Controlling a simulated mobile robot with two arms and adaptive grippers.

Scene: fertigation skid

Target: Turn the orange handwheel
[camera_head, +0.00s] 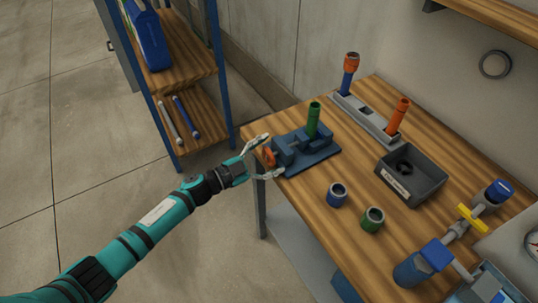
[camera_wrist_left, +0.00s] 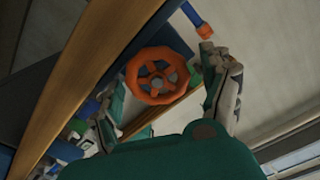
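The orange handwheel (camera_head: 268,158) sits on the left end of a dark blue vise-like fixture (camera_head: 303,151), near the left edge of the wooden workbench. In the left wrist view the handwheel (camera_wrist_left: 158,76) shows face-on, with a spoked rim and a grey hub. My left gripper (camera_head: 272,155) is open at the wheel, one finger on the far side and one on the near side. Whether the fingers touch the rim is unclear. A green pipe piece (camera_head: 313,120) stands upright in the fixture. My right gripper is not in view.
On the bench are a blue fitting (camera_head: 337,195), a green fitting (camera_head: 372,220), a grey rack (camera_head: 366,119) with orange-topped pipes and a dark bin (camera_head: 411,176). Pipework with a yellow handle (camera_head: 471,217) stands at the right. A shelf (camera_head: 186,65) stands behind left. Floor at left is clear.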

